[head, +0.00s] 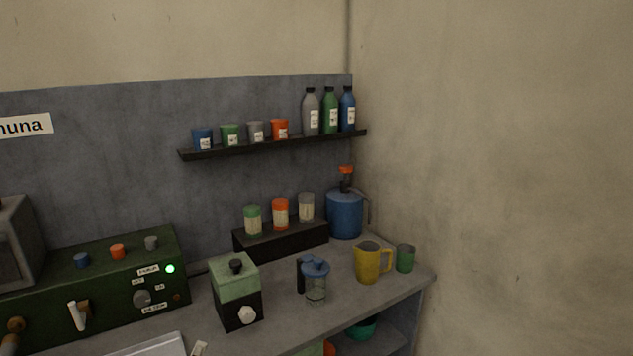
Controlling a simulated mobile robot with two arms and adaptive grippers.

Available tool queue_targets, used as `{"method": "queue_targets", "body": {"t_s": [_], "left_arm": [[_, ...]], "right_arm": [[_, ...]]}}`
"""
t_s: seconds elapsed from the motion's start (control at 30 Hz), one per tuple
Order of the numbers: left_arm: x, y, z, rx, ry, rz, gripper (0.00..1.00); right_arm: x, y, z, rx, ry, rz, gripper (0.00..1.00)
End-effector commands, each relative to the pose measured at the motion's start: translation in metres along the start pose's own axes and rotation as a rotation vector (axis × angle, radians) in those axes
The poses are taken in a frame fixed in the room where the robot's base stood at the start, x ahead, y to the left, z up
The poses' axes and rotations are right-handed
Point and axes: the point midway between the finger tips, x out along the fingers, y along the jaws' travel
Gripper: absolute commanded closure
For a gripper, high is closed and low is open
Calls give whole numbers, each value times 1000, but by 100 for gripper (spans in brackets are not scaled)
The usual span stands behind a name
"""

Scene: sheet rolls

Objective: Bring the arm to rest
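Neither of my arms nor grippers shows in the head view, so I cannot see whether they are open or shut. The view takes in a corner of the room with a grey worktop (277,325) and things standing on it.
On the worktop stand a green machine (100,290), a green-and-black grinder (238,292), a clear jug with blue lid (316,285), a yellow pitcher (368,263), a green cup (405,258) and a blue canister (344,214). A dark wall shelf (270,145) holds cups and bottles.

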Motion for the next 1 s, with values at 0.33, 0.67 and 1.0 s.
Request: {"method": "queue_targets", "body": {"t_s": [0.33,0.67,1.0], "left_arm": [[-143,-42,113,712,-612,-213,50],[-257,-76,116,1045,-918,-394,50],[-333,-92,98,1212,-1104,-530,50]], "right_arm": [[0,7,6,-4,-8,8,100],[0,7,6,-3,-9,7,100],[0,7,6,-3,-9,7,100]]}}
